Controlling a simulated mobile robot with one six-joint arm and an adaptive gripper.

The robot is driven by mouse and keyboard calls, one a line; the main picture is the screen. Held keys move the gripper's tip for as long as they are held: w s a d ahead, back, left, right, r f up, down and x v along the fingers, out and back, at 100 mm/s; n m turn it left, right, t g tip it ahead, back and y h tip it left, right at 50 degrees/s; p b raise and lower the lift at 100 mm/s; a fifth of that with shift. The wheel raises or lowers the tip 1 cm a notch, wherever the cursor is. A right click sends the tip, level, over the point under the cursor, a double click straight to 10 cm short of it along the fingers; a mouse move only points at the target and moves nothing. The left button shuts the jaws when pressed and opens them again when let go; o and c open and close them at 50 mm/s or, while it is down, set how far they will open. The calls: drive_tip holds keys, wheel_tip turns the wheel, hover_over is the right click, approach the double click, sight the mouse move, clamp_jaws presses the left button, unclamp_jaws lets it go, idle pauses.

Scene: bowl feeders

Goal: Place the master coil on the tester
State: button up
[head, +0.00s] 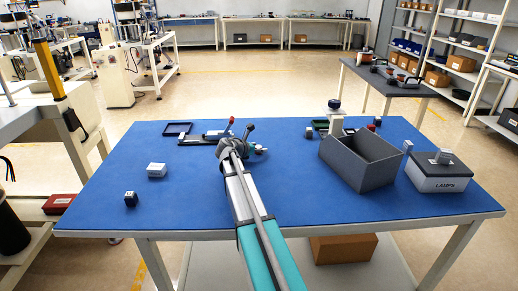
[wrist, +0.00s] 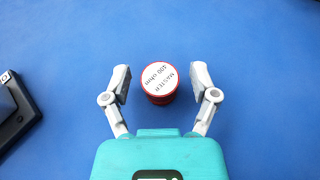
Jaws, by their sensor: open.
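The master coil (wrist: 160,83) is a red cylinder with a white top reading "MASTER 400 ohm", upright on the blue mat in the wrist view. My gripper (wrist: 161,76) is open, with one finger on each side of the coil and a visible gap to each. In the head view my gripper (head: 234,148) is over the middle of the table and the coil cannot be made out there. A dark flat device (head: 200,139), possibly the tester, lies just left of my gripper. A dark device edge (wrist: 14,108) shows at the left of the wrist view.
A grey open bin (head: 362,165) and a "LAMPS" box (head: 440,175) stand on the right of the blue table (head: 200,205). A black tray (head: 177,128) lies at the back.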

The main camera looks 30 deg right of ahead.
drive_tip(key=shift+r, duration=0.15)
drive_tip(key=shift+s+a+r+p, duration=0.15)
drive_tip(key=shift+a+r+p, duration=0.15)
drive_tip(key=shift+a+p, duration=0.2)
drive_tip(key=p+v, duration=0.4)
drive_tip(key=v, duration=0.6)
drive_tip(key=shift+s+a+r, duration=0.1)
drive_tip(key=shift+a, duration=0.3)
